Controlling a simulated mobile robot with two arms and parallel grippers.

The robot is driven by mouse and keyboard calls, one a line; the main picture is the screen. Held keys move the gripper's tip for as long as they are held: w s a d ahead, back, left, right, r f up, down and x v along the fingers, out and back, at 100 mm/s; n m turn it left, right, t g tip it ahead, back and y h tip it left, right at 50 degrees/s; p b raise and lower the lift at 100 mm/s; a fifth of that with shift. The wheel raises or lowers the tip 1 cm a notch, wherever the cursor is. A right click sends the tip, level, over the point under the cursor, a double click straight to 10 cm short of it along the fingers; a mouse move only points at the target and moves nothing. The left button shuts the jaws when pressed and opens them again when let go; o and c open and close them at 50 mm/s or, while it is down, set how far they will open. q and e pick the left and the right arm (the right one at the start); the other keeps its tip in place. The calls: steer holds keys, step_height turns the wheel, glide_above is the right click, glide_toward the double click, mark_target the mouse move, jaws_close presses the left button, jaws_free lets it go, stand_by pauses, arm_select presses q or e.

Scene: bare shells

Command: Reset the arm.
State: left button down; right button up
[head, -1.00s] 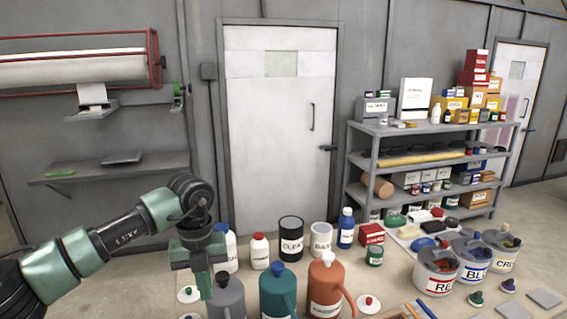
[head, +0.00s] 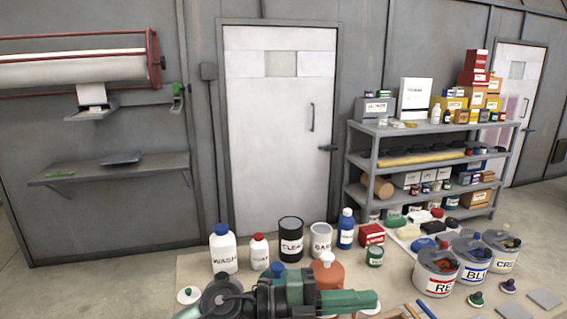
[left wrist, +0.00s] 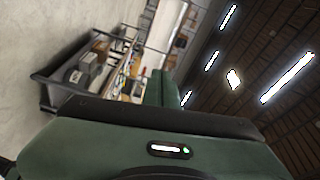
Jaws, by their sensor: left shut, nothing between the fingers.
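My left arm lies low across the bottom of the head view. My left gripper (head: 350,301) points to the right with its green fingers shut and nothing between them. In the left wrist view the green gripper body (left wrist: 120,148) fills the bottom, with the roof and a tilted view of a loaded table beyond. My right gripper is in neither view.
A white WASH bottle (head: 223,250), a black CLEAR can (head: 291,240) and a blue-capped bottle (head: 345,230) stand behind the arm. Labelled buckets (head: 437,272) stand at right. A loaded shelf unit (head: 360,165) is behind. A closed door (head: 280,130) is in the back wall.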

arm_select(q)
steer(key=w+a+r+n+t+y, duration=0.25)
steer(key=a+n+t, duration=0.35)
steer(key=n+t, duration=0.3)
steer(key=w+a+r+n+t+y, duration=0.1)
steer(key=w+a+n+t+y, duration=0.1)
steer(key=w+a+n+t, duration=0.4)
steer(key=s+a+f+n+g+y, duration=0.1)
steer(key=s+a+f+n+y, duration=0.2)
steer(key=a+f+n+y, duration=0.45)
steer(key=s+a+f+n+y, duration=0.3)
steer(key=a+f+n+y, duration=0.2)
steer(key=a+f+n, duration=0.45)
steer(key=s+a+f+g+y, duration=0.15)
steer(key=s+f+g, duration=0.35)
steer(key=s+f, duration=0.5)
steer(key=s+a+f+g+h, duration=0.1)
steer(key=s+a+f+g, duration=0.35)
steer(key=s, duration=0.95)
step_height(320, 180, down, 29)
steer(key=s+d+g, duration=0.1)
steer(key=s+g, duration=0.2)
steer(key=s+a+f+m+g+b, duration=0.1)
steer(key=s+a+f, duration=0.1)
steer(key=s+f, duration=1.4)
steer(key=shift+a+y, duration=0.25)
steer(key=shift+y, duration=0.1)
